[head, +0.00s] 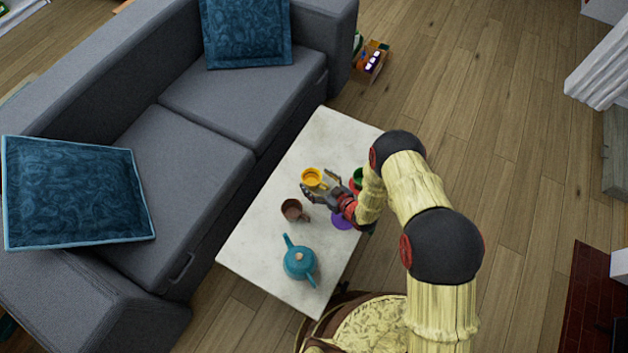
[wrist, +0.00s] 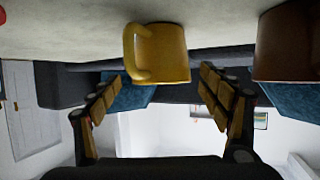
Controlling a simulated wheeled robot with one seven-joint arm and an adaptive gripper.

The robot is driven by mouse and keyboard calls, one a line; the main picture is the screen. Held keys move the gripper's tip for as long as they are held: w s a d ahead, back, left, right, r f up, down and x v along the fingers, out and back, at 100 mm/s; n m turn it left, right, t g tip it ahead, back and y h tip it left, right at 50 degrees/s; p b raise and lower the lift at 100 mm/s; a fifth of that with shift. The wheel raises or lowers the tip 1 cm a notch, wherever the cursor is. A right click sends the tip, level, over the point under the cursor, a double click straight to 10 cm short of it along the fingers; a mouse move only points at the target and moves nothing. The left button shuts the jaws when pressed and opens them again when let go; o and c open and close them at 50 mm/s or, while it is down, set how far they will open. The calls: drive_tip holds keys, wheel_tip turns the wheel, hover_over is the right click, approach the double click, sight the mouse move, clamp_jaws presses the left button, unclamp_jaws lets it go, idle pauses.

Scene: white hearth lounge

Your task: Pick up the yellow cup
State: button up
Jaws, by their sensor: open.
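The yellow cup (head: 312,177) stands on the white table (head: 330,132) in the head view, just beyond my gripper's tips. In the wrist view the yellow cup (wrist: 165,54) hangs upside down in the picture, with its handle to the left. It lies ahead of and between the two fingers. My gripper (head: 318,190) is low over the table; in the wrist view my gripper (wrist: 160,92) is open with nothing held. Whether a finger touches the cup cannot be told.
A brown cup (head: 291,209) stands close to my gripper; in the wrist view it shows at right. A teal teapot (head: 299,262), a purple saucer (head: 343,219) and a green cup (head: 358,177) share the table. A grey sofa (head: 180,150) borders it at left. The table's far end is clear.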

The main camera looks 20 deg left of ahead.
sight(306, 173)
drive_tip(key=b+x, duration=0.3)
drive_tip(key=x, duration=0.4)
drive_tip(key=shift+s, duration=0.1)
drive_tip(key=shift+c, duration=0.7)
drive_tip(key=c, duration=1.3)
